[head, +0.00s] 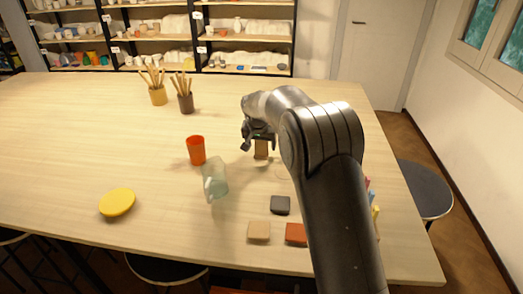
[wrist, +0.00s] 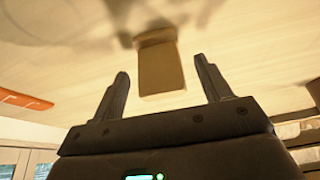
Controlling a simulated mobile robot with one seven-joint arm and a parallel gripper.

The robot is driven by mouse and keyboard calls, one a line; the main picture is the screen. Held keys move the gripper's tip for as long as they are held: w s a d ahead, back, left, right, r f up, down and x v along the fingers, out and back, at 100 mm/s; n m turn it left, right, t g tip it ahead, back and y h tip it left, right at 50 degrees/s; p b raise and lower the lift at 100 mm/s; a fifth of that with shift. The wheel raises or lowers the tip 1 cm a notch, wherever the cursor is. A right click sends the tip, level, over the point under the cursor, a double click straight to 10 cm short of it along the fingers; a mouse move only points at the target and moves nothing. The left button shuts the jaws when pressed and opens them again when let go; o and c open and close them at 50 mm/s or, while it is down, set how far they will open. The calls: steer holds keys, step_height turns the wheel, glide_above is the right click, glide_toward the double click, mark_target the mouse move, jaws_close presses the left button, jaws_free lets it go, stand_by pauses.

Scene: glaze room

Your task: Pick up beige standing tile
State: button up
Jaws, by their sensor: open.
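The beige standing tile (head: 261,150) is upright on the table, just below my gripper (head: 257,139) in the head view. Its upper part is hidden behind the gripper. In the wrist view the tile (wrist: 160,72) shows between the two fingers (wrist: 161,67), with a gap on each side. The fingers are apart and hold nothing. I cannot tell how far the fingertips reach down along the tile.
An orange cup (head: 196,150) and a clear glass jug (head: 215,180) stand left of the gripper. A dark tile (head: 280,205), a flat beige tile (head: 259,231) and a red-brown tile (head: 296,234) lie nearer. A yellow plate (head: 117,202) is far left.

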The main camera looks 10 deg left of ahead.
steer(key=shift+x, duration=1.1)
steer(key=shift+c, duration=0.5)
steer(key=c, duration=1)
steer(key=shift+r, duration=0.1)
